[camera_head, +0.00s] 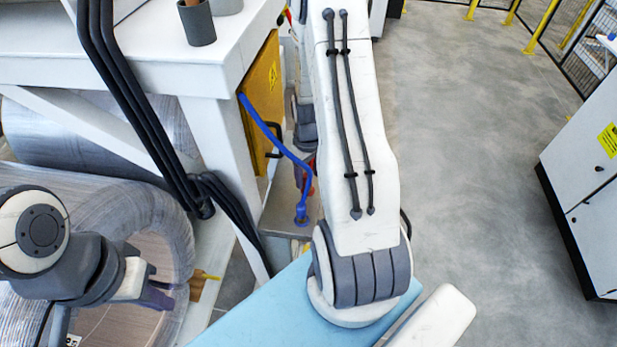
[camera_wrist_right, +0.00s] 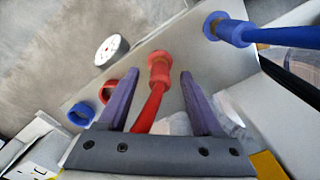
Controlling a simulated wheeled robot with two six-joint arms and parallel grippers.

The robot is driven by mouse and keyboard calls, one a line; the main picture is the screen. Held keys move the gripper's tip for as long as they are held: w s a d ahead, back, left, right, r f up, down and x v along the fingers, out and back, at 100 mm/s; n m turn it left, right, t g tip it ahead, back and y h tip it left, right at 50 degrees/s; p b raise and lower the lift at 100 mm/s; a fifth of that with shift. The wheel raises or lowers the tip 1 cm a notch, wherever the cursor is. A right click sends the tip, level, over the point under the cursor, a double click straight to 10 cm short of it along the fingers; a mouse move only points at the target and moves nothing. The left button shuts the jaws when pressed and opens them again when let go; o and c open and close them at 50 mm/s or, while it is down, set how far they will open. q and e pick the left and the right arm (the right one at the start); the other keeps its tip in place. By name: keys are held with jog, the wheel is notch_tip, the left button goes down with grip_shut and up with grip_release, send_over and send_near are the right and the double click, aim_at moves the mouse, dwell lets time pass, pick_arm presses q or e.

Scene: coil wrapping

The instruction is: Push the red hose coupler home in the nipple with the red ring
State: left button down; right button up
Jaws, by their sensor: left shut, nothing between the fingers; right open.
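In the right wrist view the red hose coupler (camera_wrist_right: 159,72) stands on a pale metal panel, with its red hose (camera_wrist_right: 150,108) running back toward my gripper. A red collar shows at its far end; how deep it sits there I cannot tell. My right gripper (camera_wrist_right: 156,88) is open, its purple fingers on either side of the coupler and hose, with gaps visible. Another red ring (camera_wrist_right: 108,87) lies to the left on the panel; I cannot tell which ring marks the nipple. In the head view my right arm hides most of this area. My left gripper (camera_head: 158,298) is shut and empty at lower left.
A blue coupler (camera_wrist_right: 232,32) with a blue hose (camera_head: 286,152) stands close to the red one. A round gauge (camera_wrist_right: 111,50) and a blue ring (camera_wrist_right: 81,113) are left of it.

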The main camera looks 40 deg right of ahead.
aim_at(308, 175)
notch_tip(308, 175, up, 9)
jog(key=shift+f+b, duration=0.1)
jog(key=shift+b, duration=0.3)
dwell(0.4)
